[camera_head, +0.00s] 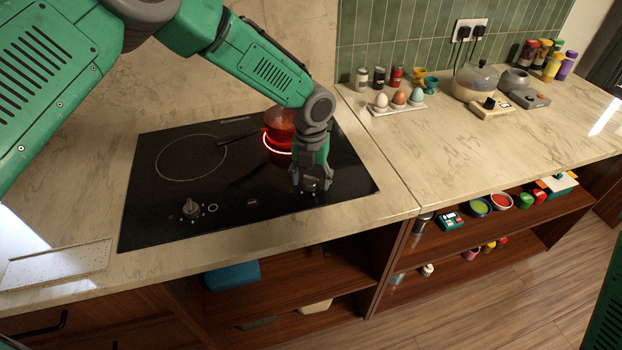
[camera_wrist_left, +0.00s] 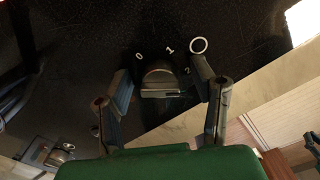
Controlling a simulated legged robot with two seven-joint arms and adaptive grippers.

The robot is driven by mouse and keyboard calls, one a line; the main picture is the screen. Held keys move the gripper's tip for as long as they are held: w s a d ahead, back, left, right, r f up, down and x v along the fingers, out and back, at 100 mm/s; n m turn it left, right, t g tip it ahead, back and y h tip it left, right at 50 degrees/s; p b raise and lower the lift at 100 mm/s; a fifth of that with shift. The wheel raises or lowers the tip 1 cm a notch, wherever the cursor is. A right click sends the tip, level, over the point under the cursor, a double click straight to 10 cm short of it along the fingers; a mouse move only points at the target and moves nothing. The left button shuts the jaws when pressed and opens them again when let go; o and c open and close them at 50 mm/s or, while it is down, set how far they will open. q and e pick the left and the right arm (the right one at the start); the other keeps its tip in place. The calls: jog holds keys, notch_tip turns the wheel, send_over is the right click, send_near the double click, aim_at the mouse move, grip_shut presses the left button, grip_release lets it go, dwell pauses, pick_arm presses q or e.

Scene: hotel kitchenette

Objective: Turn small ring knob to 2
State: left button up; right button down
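The black cooktop (camera_head: 240,212) carries two knobs at its front. The right knob (camera_wrist_left: 160,82) is dark with a grey front bar; the labels 0, 1 and 2 and a white ring mark (camera_wrist_left: 198,45) show around its far side. Which label it points to, I cannot tell. My left gripper (camera_head: 311,188) is over this knob and mostly hides it in the head view. In the left wrist view its two fingers stand apart on either side of the knob, with visible gaps. The left knob (camera_head: 191,209) stands free beside its own ring mark.
A red see-through pot (camera_head: 279,128) stands on the glowing right cooking ring, behind my left gripper. The left cooking ring (camera_head: 190,157) is dark and empty. An egg holder (camera_head: 398,106) and an appliance (camera_head: 474,84) stand on the right counter. Open shelves lie below.

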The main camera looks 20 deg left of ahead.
pick_arm(q)
jog(key=shift+s+r, duration=0.1)
jog(key=shift+r, duration=0.45)
notch_tip(320, 180, up, 11)
jog(key=shift+f, duration=0.1)
